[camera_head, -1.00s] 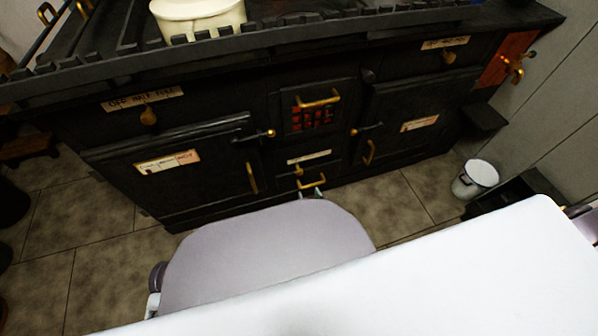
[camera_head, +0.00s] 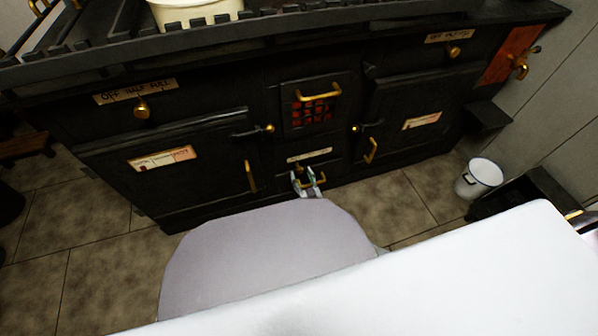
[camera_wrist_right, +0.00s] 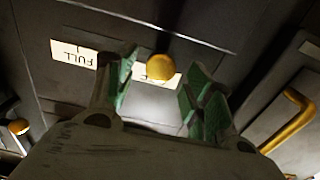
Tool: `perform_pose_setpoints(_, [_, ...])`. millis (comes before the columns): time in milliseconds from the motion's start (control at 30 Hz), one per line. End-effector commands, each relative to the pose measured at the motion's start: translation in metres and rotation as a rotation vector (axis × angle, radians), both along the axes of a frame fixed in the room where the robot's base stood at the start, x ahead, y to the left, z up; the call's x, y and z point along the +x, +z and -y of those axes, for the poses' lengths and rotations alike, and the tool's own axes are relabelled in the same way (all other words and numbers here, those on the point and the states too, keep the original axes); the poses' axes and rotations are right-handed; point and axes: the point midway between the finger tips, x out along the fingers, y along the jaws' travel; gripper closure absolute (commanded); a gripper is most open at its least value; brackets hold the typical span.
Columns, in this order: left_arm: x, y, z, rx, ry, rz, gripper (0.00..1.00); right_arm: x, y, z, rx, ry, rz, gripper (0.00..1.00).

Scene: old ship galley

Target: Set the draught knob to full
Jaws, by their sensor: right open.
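The draught knob (camera_wrist_right: 160,67) is a small round brass knob on the black range front, in front of a pale label plate (camera_wrist_right: 76,54) that reads FULL upside down in the right wrist view. The rest of the lettering is mostly hidden behind the knob and fingers. In the wrist view the knob shows between and beyond the green-padded fingertips (camera_wrist_right: 160,88), with no clear contact. My left gripper is not in view.
Brass handles (camera_head: 251,176) and (camera_head: 370,151) stick out from the oven doors on both sides. Other brass knobs sit under the upper left label (camera_head: 134,91) and upper right label (camera_head: 448,37). A white pail (camera_head: 479,178) stands on the tiled floor at right.

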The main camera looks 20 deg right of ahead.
Motion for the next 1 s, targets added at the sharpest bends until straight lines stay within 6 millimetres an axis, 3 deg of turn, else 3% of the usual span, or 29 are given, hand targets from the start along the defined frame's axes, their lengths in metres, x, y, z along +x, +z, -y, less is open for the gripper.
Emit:
perform_pose_setpoints(400, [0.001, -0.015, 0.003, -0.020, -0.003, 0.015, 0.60, 0.035, -0.001, -0.002, 0.000, 0.001, 0.001, 0.48])
perform_pose_setpoints(800, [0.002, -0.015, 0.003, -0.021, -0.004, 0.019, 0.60, 0.039, 0.000, -0.002, 0.000, 0.000, 0.001, 0.48])
perform_pose_setpoints(1000, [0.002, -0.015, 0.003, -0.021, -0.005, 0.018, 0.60, 0.039, 0.000, -0.001, 0.000, 0.000, 0.001, 0.71])
